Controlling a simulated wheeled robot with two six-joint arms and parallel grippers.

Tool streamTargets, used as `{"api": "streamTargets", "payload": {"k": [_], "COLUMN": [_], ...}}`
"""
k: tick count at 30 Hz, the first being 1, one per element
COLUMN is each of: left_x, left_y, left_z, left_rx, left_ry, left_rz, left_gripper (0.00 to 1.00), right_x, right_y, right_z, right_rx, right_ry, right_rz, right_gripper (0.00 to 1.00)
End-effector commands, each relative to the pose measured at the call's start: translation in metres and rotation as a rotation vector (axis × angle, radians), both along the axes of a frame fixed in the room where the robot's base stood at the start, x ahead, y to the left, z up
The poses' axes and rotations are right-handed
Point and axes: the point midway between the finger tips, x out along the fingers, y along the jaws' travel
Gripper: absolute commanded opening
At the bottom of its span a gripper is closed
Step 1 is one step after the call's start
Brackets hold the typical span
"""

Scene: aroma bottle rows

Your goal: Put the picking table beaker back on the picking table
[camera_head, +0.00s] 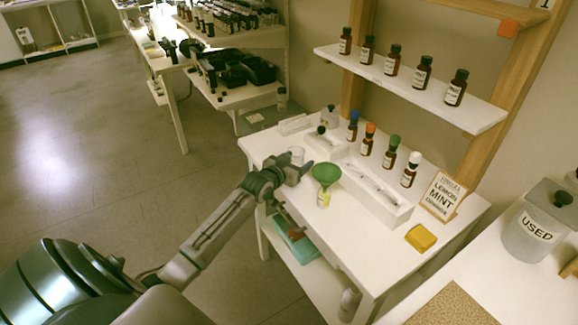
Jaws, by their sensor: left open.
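A small clear glass beaker (297,155) stands upright near the left part of the white picking table (266,144). My left gripper (301,170) is open, low over the table's left edge, right by the beaker on its near side. Its fingers overlap the lower edge of the beaker in the picture, so I cannot tell whether they touch it. My right gripper is not in view.
A green funnel (326,174) in a small labelled bottle stands close to the right of my gripper. A white tray (392,214) and several capped bottles stand behind it. A yellow sponge (420,237) and a sign (442,196) are farther right.

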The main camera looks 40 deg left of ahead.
Motion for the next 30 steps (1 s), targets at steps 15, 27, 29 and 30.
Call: {"api": "streamTargets", "payload": {"k": [15, 27, 29, 30], "left_x": [-0.089, -0.118, -0.118, -0.118], "left_y": [0.0, 0.0, 0.0, 0.0], "left_z": [0.018, 0.024, 0.024, 0.024], "left_rx": [0.006, 0.001, 0.001, 0.0], "left_ry": [0.002, 0.0, 0.0, 0.0], "left_rz": [-0.003, -0.001, -0.001, 0.0], "left_gripper": [0.66, 0.66, 0.66, 0.66], "right_x": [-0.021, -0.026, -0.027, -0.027], "right_y": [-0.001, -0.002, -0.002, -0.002], "right_z": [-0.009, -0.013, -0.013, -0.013], "right_rx": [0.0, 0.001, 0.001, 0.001], "right_ry": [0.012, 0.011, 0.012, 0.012], "right_rz": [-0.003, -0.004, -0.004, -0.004], "right_gripper": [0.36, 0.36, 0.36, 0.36]}}
